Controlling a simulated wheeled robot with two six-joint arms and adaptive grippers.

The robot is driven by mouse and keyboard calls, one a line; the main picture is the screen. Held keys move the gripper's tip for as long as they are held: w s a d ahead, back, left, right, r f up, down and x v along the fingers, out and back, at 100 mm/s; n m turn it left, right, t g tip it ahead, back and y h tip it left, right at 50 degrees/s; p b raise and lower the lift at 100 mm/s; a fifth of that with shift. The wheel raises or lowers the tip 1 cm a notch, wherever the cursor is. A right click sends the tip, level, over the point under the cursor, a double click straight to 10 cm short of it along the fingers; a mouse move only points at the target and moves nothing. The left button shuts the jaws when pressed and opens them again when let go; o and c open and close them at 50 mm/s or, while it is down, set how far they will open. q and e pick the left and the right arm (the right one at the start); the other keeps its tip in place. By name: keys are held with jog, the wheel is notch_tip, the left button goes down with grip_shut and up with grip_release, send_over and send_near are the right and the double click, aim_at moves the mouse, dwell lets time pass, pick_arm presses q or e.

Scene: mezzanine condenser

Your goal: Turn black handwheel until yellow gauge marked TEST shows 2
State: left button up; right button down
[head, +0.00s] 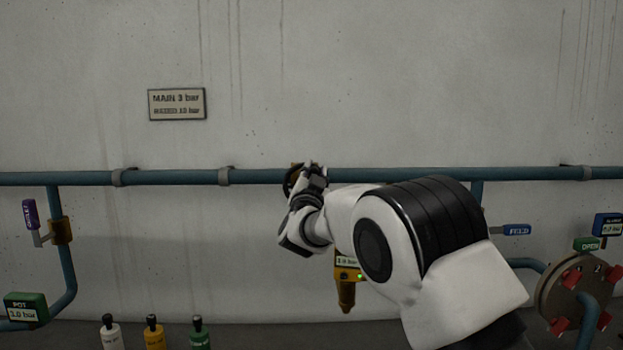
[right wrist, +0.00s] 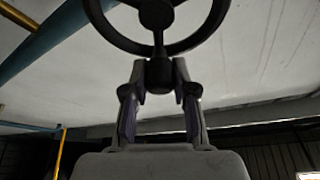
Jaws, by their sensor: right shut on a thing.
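The black handwheel (right wrist: 206,30) fills the top of the right wrist view, with its rim, spokes and hub showing. My right gripper (right wrist: 160,76) is shut on a dark part of the handwheel at the lower side of its rim. In the head view the right gripper (head: 308,178) is at the blue pipe, and only a dark bit of the wheel (head: 290,180) shows beside it. A yellow gauge (head: 347,291) shows below my right arm. Its display is partly covered and seems to read 1.0 bar; no TEST label shows. My left gripper is out of view.
A blue pipe (head: 180,177) runs along the wall. A green POT gauge (head: 26,308) and purple lever (head: 30,214) are left. A flange (head: 570,292) and blue FEED lever (head: 516,230) are right. Several bottles (head: 154,335) stand below.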

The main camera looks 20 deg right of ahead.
jog(key=shift+f+m, duration=0.1)
jog(key=shift+m, duration=0.2)
jog(key=c, duration=0.9)
grip_release()
jog(key=shift+w+d, duration=0.1)
jog(key=v, duration=0.7)
jog(key=shift+f, duration=0.15)
jog(key=shift+a, duration=0.2)
